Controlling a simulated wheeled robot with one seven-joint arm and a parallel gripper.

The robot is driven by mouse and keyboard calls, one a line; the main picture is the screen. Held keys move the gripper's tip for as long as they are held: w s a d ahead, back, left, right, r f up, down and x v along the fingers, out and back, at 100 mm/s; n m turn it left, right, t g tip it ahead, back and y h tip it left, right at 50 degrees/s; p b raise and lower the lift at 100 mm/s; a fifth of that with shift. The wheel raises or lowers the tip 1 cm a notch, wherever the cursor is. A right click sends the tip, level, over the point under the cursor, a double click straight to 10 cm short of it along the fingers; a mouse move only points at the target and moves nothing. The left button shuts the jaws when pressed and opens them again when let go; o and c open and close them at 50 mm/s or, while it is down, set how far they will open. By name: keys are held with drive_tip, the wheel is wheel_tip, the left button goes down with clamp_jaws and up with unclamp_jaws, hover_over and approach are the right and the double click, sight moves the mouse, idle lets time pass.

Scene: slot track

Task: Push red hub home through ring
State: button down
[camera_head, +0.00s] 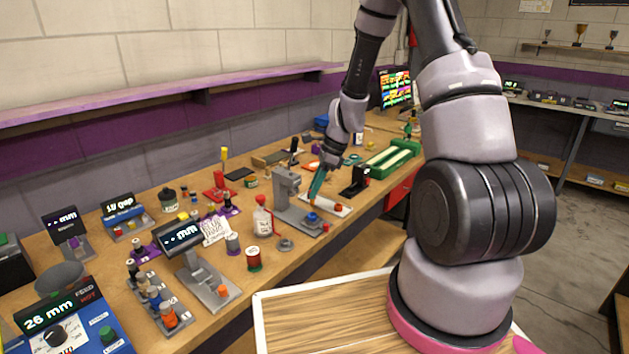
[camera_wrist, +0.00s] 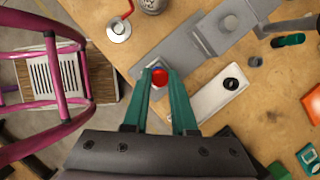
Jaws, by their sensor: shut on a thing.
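In the wrist view my gripper (camera_wrist: 159,76) has its two green fingers closed on the sides of the red hub (camera_wrist: 159,77). The hub's round red top shows between the fingertips. A pale blue-grey edge shows just around the hub, but I cannot tell whether it is the ring or how deep the hub sits. In the head view my gripper (camera_head: 314,197) points down at a blue part (camera_head: 312,217) on the grey fixture base (camera_head: 300,222). The hub is not clear there.
The grey fixture's plate (camera_wrist: 190,46) lies beside the fingers in the wrist view. A white tray with a black knob (camera_wrist: 231,84) is at the right.

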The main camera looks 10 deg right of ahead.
drive_tip(key=shift+f, duration=0.8)
drive_tip(key=shift+f, duration=2.05)
idle(0.7)
drive_tip(key=c, duration=0.6)
unclamp_jaws()
drive_tip(key=shift+c, duration=0.2)
drive_tip(key=shift+r, duration=0.1)
drive_tip(key=v, duration=1)
drive_tip(key=shift+r, duration=0.3)
drive_tip(key=shift+d, duration=0.1)
